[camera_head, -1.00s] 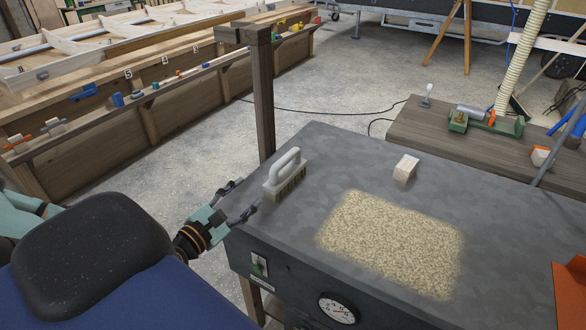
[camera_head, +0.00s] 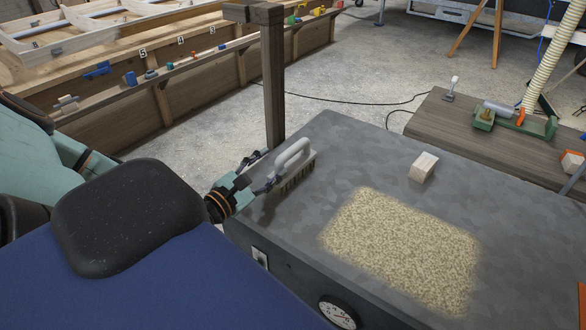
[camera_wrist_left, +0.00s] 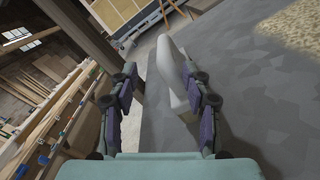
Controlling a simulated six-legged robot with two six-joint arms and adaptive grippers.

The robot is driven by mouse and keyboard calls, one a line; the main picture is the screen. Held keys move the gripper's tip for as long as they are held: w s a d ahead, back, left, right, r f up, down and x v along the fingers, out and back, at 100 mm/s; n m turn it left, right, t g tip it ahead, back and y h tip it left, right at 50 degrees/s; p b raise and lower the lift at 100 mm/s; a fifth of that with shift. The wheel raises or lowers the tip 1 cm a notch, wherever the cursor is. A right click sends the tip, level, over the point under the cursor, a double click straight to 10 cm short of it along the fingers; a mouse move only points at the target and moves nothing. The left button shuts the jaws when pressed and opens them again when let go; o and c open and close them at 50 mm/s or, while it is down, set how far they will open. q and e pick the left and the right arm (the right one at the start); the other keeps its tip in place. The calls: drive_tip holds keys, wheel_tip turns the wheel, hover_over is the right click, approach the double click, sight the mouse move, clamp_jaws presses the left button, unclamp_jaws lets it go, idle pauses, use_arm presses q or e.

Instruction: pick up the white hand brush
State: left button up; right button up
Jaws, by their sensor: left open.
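The white hand brush (camera_head: 294,161) stands on its dark bristles near the left edge of the grey machine top (camera_head: 330,143), its looped handle upward. My left gripper (camera_head: 256,172) is open at the left side of the brush, its fingers reaching toward the brush. In the left wrist view, the brush handle (camera_wrist_left: 172,75) shows ahead, between the two open fingers of the left gripper (camera_wrist_left: 165,92), closer to the right finger. I cannot tell whether that finger touches it. My right gripper is not in view.
A patch of tan grains (camera_head: 400,248) and a small wooden block (camera_head: 423,167) lie on the machine top. A wooden post (camera_head: 272,85) stands just behind its left edge. A brown side table (camera_head: 470,130) holds a green tool (camera_head: 500,116).

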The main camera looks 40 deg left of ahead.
sight(276, 161)
use_arm(q)
drive_tip(key=w, duration=0.1)
drive_tip(key=w+b, duration=0.1)
drive_tip(key=shift+w+d+f, duration=0.2)
drive_tip(key=shift+w+d, duration=0.05)
drive_tip(key=shift+w, duration=0.15)
drive_tip(key=shift+w+b, duration=0.35)
drive_tip(key=shift+a+r, duration=0.15)
drive_tip(key=shift+a, duration=0.15)
drive_tip(key=shift+w+b, duration=0.15)
drive_tip(key=shift+b, duration=0.2)
drive_tip(key=shift+w+d+f+b, duration=0.1)
drive_tip(key=shift+w+f+b, duration=0.05)
drive_tip(key=shift+w+b, duration=0.45)
drive_tip(key=shift+w+d+f+b, duration=0.1)
drive_tip(key=shift+w+b, duration=0.5)
drive_tip(key=shift+w+a+b, duration=0.2)
drive_tip(key=shift+w+b, duration=0.55)
drive_tip(key=shift+b, duration=0.35)
drive_tip(key=shift+w+d+b, duration=0.1)
drive_tip(key=shift+w+b, duration=0.35)
drive_tip(key=shift+w, duration=0.15)
drive_tip(key=shift+r, duration=0.1)
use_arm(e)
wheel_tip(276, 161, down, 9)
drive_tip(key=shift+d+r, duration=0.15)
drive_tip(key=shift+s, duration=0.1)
